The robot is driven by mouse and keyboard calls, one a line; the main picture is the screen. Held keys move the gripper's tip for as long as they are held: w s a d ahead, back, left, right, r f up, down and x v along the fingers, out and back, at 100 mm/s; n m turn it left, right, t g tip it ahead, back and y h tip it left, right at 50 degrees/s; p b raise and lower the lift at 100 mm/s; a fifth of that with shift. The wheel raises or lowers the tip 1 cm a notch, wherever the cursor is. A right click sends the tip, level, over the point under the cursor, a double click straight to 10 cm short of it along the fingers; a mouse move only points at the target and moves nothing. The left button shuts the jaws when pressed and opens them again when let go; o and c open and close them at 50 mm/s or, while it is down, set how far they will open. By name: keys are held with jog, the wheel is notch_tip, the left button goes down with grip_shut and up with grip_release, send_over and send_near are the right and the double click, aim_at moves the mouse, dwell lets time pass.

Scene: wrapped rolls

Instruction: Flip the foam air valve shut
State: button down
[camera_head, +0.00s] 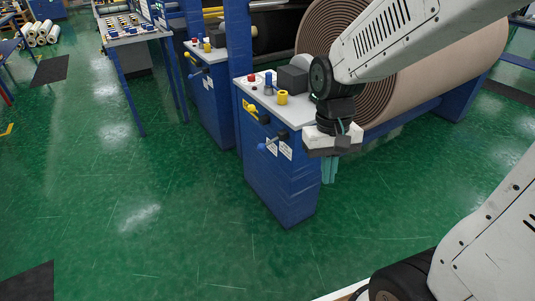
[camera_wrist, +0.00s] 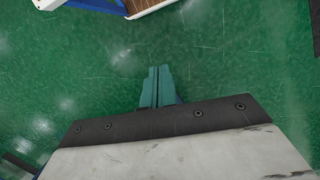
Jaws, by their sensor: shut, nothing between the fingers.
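A blue cabinet (camera_head: 272,185) with a light top stands in the middle of the head view. Its front face carries a yellow-handled lever (camera_head: 250,111) and, below it, a blue-handled lever (camera_head: 265,147). A dark lever (camera_head: 284,135) sits to their right, near white labels. I cannot tell which of these is the foam air valve; the labels are too small to read. My gripper (camera_head: 328,182) hangs pointing down to the right of the levers, apart from them. Its teal fingers are shut and empty; in the wrist view they (camera_wrist: 157,72) lie together above the green floor.
A red button (camera_head: 252,78), a yellow knob (camera_head: 283,98) and a dark box (camera_head: 292,79) sit on the cabinet top. A large brown roll (camera_head: 430,85) lies behind my arm. A second blue cabinet (camera_head: 211,110) stands further left. The green floor in front is clear.

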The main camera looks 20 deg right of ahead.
aim_at(268, 143)
jog(key=w+d+f+m+t, duration=0.1)
jog(key=w+f+m+t, duration=0.3)
jog(key=w+f, duration=0.65)
jog(key=w+f+m+t, duration=0.1)
jog(key=w+f+m, duration=0.55)
jog(key=f, duration=0.75)
jog(key=w+d+f+m+t, duration=0.1)
jog(key=w+f+m+t, duration=0.3)
jog(key=w+f, duration=0.65)
jog(key=w+r+m+t+h, duration=0.1)
jog(key=w+r+m+t, duration=0.3)
jog(key=w+m+t, duration=0.3)
jog(key=w+d+m, duration=0.1)
jog(key=m, duration=0.3)
jog(key=shift+w, duration=0.25)
jog(key=w+a, duration=0.2)
jog(key=w, duration=0.7)
jog(key=shift+f, duration=0.15)
